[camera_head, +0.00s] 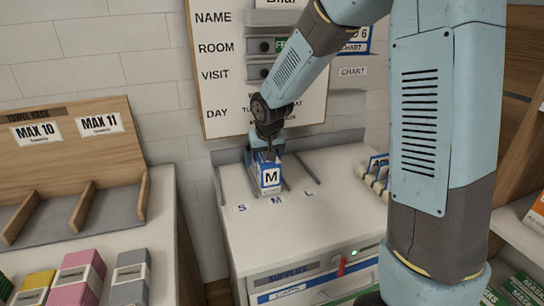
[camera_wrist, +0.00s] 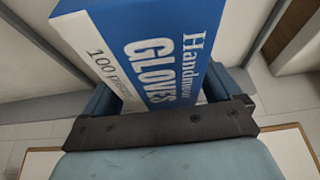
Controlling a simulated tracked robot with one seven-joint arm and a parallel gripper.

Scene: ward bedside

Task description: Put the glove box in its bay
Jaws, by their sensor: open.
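The glove box (camera_head: 270,178), blue and white with a large M, stands on the white cabinet top in the bay behind the M label (camera_head: 276,197). It also fills the upper middle of the wrist view (camera_wrist: 175,50), with "GLOVES" lettering showing. My gripper (camera_head: 267,150) is just above and behind the box in the head view. Its jaws are open, with the box between or very near the fingers. The fingertips are mostly hidden, so I cannot tell whether they touch it. Bay dividers (camera_head: 306,169) stand beside the box.
The bays marked S (camera_head: 242,208) and L (camera_head: 308,191) look empty. A board (camera_head: 225,75) hangs on the wall behind. Several small items (camera_head: 377,170) stand at the cabinet's right. A wooden towel rack (camera_head: 80,165) is at left, with coloured boxes (camera_head: 80,277) in front.

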